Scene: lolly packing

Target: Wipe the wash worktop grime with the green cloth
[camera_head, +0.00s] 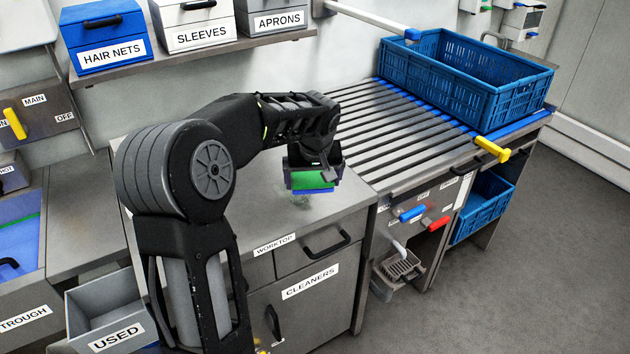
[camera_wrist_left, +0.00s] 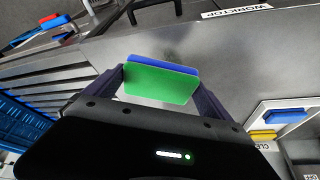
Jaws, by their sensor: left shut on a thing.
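My left gripper (camera_head: 315,180) is shut on the green cloth (camera_head: 312,180), which has a blue layer or backing along its lower edge. The cloth also shows between the two fingers in the left wrist view (camera_wrist_left: 160,84). The gripper is over the grey worktop (camera_head: 345,203), above the drawer labelled WORKTOP. A faint dark grime patch (camera_head: 301,201) shows on the worktop just below the cloth. I cannot tell whether the cloth touches the surface. My right gripper is not in view.
A slatted roller bed (camera_head: 400,135) with a blue crate (camera_head: 460,85) adjoins the worktop at the right. A shelf with HAIR NETS (camera_head: 105,35), SLEEVES and APRONS boxes runs behind. A grey USED bin (camera_head: 100,305) stands at the lower left.

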